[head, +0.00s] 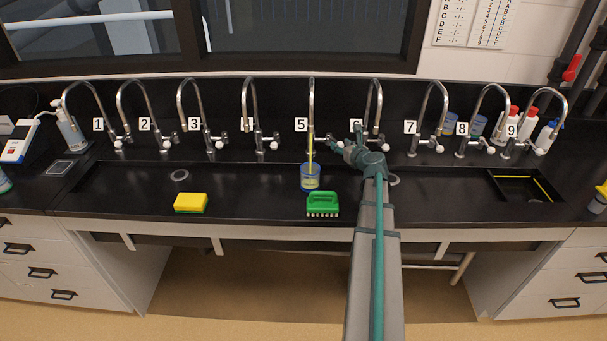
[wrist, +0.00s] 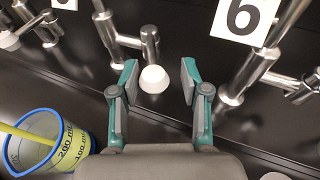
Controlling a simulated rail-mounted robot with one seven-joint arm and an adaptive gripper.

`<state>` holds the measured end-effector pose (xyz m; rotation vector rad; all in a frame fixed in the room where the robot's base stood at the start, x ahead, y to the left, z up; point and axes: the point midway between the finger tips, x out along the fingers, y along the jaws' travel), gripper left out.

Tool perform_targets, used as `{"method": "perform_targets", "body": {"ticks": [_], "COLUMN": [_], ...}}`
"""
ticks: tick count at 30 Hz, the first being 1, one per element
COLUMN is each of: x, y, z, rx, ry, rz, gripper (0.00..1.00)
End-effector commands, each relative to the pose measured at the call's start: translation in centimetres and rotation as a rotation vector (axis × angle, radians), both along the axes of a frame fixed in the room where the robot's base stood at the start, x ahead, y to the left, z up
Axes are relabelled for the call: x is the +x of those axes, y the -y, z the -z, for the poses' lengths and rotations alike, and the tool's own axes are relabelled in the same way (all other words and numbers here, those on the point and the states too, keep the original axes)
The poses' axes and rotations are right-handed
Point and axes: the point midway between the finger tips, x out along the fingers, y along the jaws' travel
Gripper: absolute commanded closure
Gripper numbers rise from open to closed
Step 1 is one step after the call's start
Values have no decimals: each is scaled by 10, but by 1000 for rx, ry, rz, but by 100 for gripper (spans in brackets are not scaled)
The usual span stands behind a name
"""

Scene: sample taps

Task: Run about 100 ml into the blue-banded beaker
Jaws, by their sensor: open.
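The blue-banded beaker (head: 310,178) stands in the sink below tap 5 (head: 311,105). A yellow stream (head: 310,150) runs from the tap into it. In the wrist view the beaker (wrist: 48,155) is at lower left, with 200 ml and 100 ml marks; yellow shows around the marks, but I cannot tell the exact liquid level. My gripper (head: 341,147) is just right of tap 5's post. In the wrist view my gripper (wrist: 157,82) is open, its fingers either side of a white tap knob (wrist: 153,79), apart from it.
A green brush (head: 322,203) lies on the front edge near the beaker. A yellow-green sponge (head: 190,202) lies farther left. Numbered taps line the back on both sides. Blue-rimmed containers (head: 450,124) and bottles (head: 510,122) stand behind the right taps. The left sink is mostly clear.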

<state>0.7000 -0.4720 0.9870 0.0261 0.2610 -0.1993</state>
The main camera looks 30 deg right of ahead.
Motion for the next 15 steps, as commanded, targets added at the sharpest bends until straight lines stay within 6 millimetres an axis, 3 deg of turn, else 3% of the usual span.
{"method": "perform_targets", "body": {"ticks": [15], "x": [0], "y": [-4], "z": [0], "rx": [0], "ry": [0], "rz": [0], "gripper": [54]}}
